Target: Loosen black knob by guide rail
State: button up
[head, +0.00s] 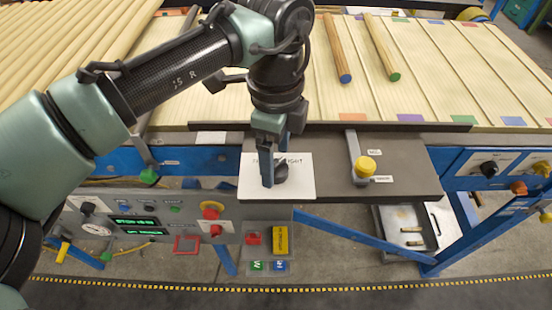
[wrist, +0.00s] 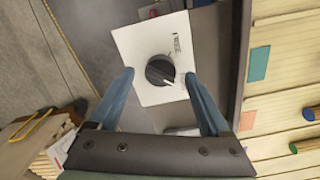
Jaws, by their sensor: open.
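The black knob (head: 282,173) sits on a white plate (head: 303,187) at the front edge of the dark shelf, close to the dark guide rail (head: 390,127). In the wrist view the round knob (wrist: 160,71) with a white pointer mark shows whole on its plate (wrist: 134,44). My gripper (head: 274,172) is open over the plate, pointing down. In the wrist view its two blue fingers (wrist: 159,74) stand on either side of the knob, with a gap at each side. In the head view a finger partly hides the knob and the plate's lettering.
A yellow knob (head: 366,166) on a grey bracket stands to the right on the shelf. A control panel (head: 150,222) with a red button is at lower left. Wooden rods (head: 336,50) lie on the slatted table behind the rail.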

jog(key=shift+f, duration=0.9)
jog(key=shift+c, duration=0.3)
grip_shut()
